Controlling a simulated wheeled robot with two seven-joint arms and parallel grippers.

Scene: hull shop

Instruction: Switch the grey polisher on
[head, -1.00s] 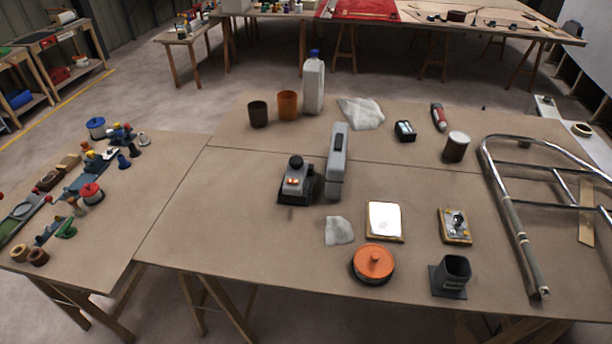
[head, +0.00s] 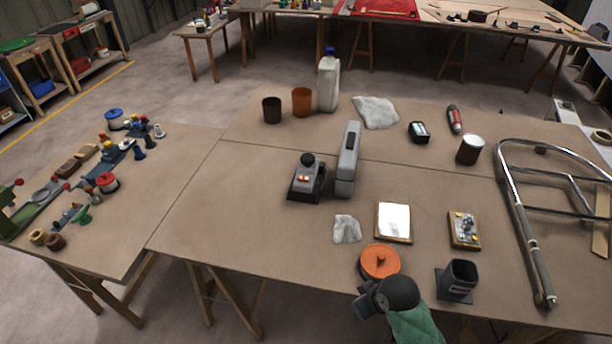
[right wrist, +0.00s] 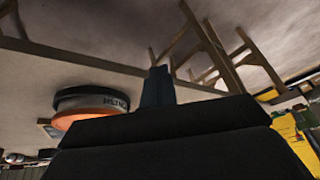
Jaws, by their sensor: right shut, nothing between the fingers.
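A small dark-grey machine (head: 306,180) with a black knob and an orange-red switch sits on the middle of the bench; it looks like the polisher. I cannot tell the switch's position. A tall light-grey body (head: 347,160) stands close on its right. My right gripper (head: 363,301) is at the bench's front edge, just in front of the orange round tin (head: 380,262) and well away from the grey machine. In the right wrist view its fingers (right wrist: 158,85) are together and empty, with the tin (right wrist: 88,105) to their left. My left gripper is in no view.
Between them lie a crumpled cloth (head: 347,229) and a white-topped pad (head: 394,222). A switch plate (head: 464,229) and a dark square holder (head: 458,280) are to the right. A bent tube frame (head: 535,255) fills the right end. The bench left of the machine is clear.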

